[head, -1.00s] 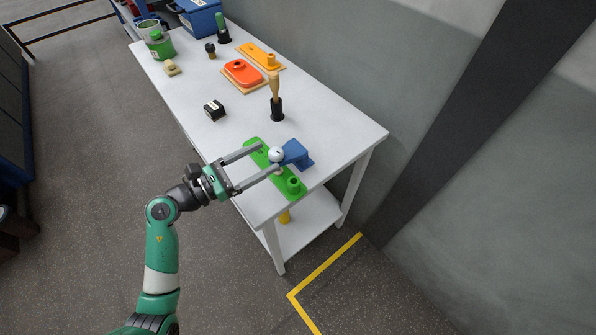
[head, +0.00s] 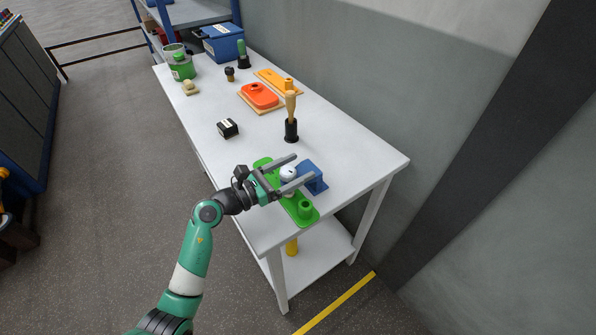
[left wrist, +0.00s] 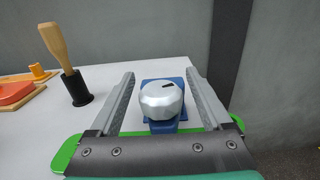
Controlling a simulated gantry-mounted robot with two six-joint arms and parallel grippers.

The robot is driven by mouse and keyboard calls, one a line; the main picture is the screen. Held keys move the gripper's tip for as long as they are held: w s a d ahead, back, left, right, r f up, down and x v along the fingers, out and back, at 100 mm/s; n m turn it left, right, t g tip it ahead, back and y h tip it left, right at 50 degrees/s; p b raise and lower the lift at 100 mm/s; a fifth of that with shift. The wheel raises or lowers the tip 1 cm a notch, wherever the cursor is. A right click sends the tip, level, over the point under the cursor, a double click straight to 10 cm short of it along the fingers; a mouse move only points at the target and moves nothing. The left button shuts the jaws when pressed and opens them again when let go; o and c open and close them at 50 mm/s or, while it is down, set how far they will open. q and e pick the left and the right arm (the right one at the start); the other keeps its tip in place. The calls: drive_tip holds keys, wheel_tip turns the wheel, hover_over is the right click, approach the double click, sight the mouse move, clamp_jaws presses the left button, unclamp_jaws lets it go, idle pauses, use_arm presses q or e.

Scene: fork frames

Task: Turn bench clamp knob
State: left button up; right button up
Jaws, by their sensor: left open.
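The clamp knob (head: 287,173) is a silver faceted knob with a dark slot mark on its front. It belongs to a blue bench clamp (head: 313,178) standing near the table's front right edge. In the left wrist view the knob (left wrist: 161,100) faces the camera, with the blue clamp body (left wrist: 176,77) behind it. My left gripper (head: 304,168) is open, with one finger on each side of the knob. In the left wrist view a gap shows between the knob and each finger. My right gripper is not in view.
A green tray (head: 294,199) lies under and beside the fingers. A black box (head: 228,128), an orange-red block (head: 260,96) and a green can (head: 182,68) sit farther back on the white table (head: 350,150).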

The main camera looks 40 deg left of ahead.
use_arm(q)
drive_tip(key=shift+w+d, duration=0.1)
drive_tip(key=shift+w, duration=0.35)
clamp_jaws()
drive_tip(key=shift+f+m+h+b, duration=0.2)
drive_tip(key=shift+m+h+b, duration=0.1)
drive_tip(key=shift+h+b, duration=0.2)
drive_tip(key=shift+s+d+r+m+g+h, duration=0.1)
drive_tip(key=shift+d+r+m+g+h, duration=0.1)
drive_tip(key=shift+m+g+h, duration=0.4)
unclamp_jaws()
